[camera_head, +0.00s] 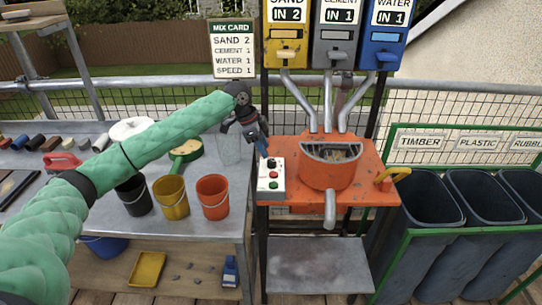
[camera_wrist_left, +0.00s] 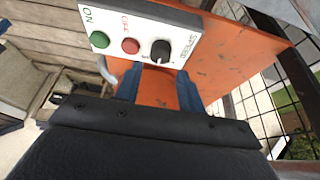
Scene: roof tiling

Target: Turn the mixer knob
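The mixer's white control box (camera_head: 271,180) sits on the orange mixer table, left of the drum. In the left wrist view the box (camera_wrist_left: 185,17) carries a black knob (camera_wrist_left: 160,52) marked SPEED, a red button (camera_wrist_left: 130,46) and a green button (camera_wrist_left: 99,40) marked ON. My left gripper (camera_head: 263,147) is just above and behind the box in the head view. In the left wrist view its two blue fingers (camera_wrist_left: 158,88) are apart with nothing between them. The knob stands ahead of the gap, clear of the fingers. My right gripper is not in view.
The orange mixer drum (camera_head: 326,178) stands right of the box, under pipes from the yellow, grey and blue dispensers. A mix card (camera_head: 232,49) reads sand 2, cement 1, water 1, speed 1. Buckets (camera_head: 171,197) stand on the left bench; dark bins (camera_head: 484,198) are at right.

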